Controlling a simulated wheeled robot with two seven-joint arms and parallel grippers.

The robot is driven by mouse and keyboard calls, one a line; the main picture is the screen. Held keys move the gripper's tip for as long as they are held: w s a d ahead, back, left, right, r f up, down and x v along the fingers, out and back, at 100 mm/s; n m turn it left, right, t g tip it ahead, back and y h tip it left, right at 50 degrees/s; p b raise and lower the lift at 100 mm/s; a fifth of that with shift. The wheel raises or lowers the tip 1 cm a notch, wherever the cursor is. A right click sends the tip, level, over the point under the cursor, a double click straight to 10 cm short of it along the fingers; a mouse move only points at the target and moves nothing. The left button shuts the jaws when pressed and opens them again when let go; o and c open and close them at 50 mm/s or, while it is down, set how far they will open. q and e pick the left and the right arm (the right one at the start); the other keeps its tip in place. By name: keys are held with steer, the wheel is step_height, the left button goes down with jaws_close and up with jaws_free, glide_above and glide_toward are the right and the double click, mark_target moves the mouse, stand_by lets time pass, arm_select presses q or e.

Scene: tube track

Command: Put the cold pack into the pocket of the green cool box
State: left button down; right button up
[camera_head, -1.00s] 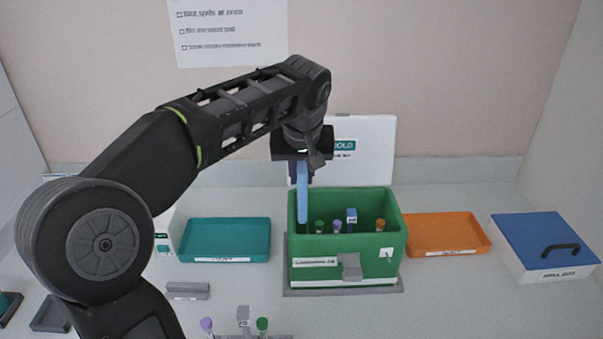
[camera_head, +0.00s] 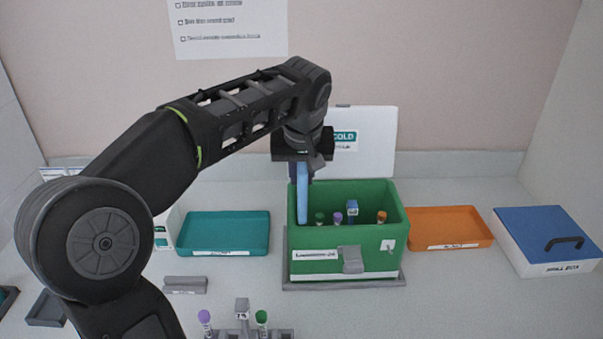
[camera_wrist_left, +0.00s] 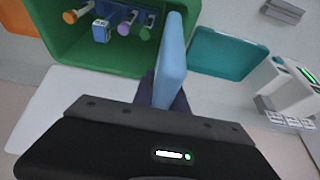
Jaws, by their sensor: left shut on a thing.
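The green cool box (camera_head: 328,267) stands open on a grey base in the middle of the worktop. Several capped tubes and a blue-topped item (camera_head: 352,209) stand inside it. My left gripper (camera_head: 303,178) is above the box's left end, pointing down. It is shut on the light-blue cold pack (camera_head: 302,205), which hangs upright just inside the box's left wall. The cold pack also shows in the left wrist view (camera_wrist_left: 172,55), beside the box wall (camera_wrist_left: 60,45). The pocket is hidden, and I cannot tell whether the pack's lower end is in it. My right gripper is out of view.
A teal tray (camera_head: 225,247) lies left of the box and an orange tray (camera_head: 452,241) right of it. A white box with a blue lid (camera_head: 545,232) stands at the far right. A tube rack (camera_head: 270,333) is at the front. A white panel (camera_head: 372,145) stands behind the box.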

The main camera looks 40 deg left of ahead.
arm_select(q)
steer(key=shift+f+b, duration=0.85)
steer(key=shift+f, duration=0.25)
steer(key=shift+f+b, duration=0.3)
steer(key=shift+f, duration=0.05)
